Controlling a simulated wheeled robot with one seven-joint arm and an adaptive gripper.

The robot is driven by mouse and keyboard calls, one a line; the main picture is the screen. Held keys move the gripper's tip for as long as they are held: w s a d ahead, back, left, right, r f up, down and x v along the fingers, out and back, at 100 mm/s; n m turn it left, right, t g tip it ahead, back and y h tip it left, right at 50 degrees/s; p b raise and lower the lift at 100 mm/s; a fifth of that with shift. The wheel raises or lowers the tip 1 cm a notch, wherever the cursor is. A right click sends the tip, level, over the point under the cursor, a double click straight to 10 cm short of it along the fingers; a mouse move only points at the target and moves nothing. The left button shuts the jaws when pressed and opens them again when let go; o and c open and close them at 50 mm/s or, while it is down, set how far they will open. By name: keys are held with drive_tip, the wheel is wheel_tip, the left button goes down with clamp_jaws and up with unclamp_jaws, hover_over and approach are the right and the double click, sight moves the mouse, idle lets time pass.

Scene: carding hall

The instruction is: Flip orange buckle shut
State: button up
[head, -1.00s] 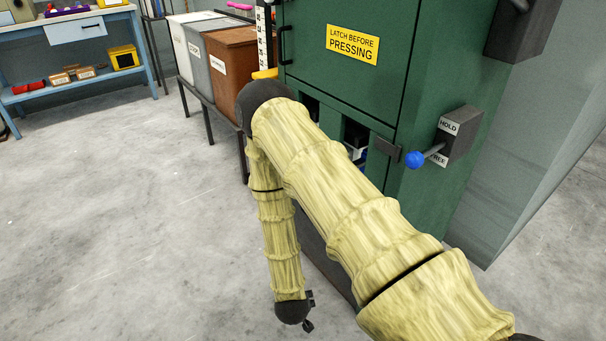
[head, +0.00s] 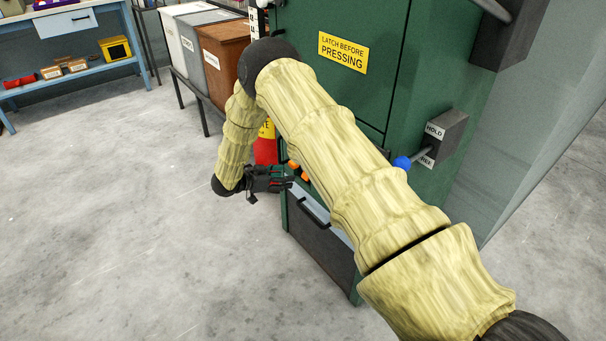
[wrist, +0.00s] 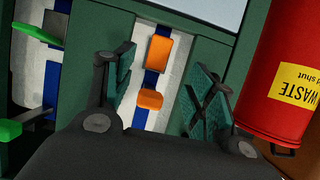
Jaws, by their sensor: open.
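The orange buckle shows in the wrist view as an upper orange plate (wrist: 159,52) and a separate lower orange piece (wrist: 150,99), with blue strap between them. They lie on a blue strap over white wrapped material in a slot of the green machine. In the head view small orange parts (head: 293,164) show just beyond my gripper (head: 283,180). My gripper (wrist: 165,70) is open and empty, its two fingers on either side of the buckle in the wrist view. I cannot tell the remaining distance or any contact.
A green buckle (wrist: 38,34) on another blue strap is at left in the wrist view. A red waste bin (wrist: 285,80) stands close at right. The green machine (head: 340,95) has a blue-knobbed lever (head: 402,163). Floor (head: 120,230) at left is clear.

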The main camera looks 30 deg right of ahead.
drive_tip(key=b+x, duration=0.1)
drive_tip(key=x, duration=0.9)
drive_tip(key=shift+d+f, duration=0.1)
drive_tip(key=c, duration=1)
